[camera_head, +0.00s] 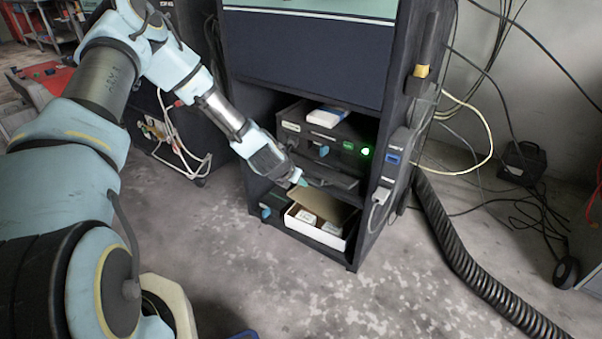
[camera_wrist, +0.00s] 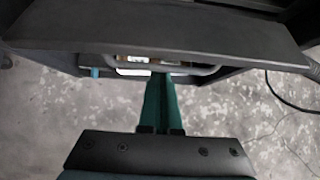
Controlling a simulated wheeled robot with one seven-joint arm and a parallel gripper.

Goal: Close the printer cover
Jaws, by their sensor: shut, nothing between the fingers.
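The printer (camera_head: 325,138) is a black box on the middle shelf of a dark cabinet, with a lit green light at its right front. A dark flat flap (camera_head: 333,178), apparently its cover, sticks out low at the front. In the wrist view my green gripper fingers (camera_wrist: 160,82) are together, just below a wide dark panel (camera_wrist: 150,35) that appears to be the flap. A grey bar (camera_wrist: 190,70) crosses at the fingertips. Whether they touch anything is unclear.
A white open box (camera_head: 318,232) with a brown lid flap and small items stands on the bottom shelf below. The cabinet's right side post (camera_head: 395,150) carries cables and devices. A black corrugated hose (camera_head: 480,275) lies right.

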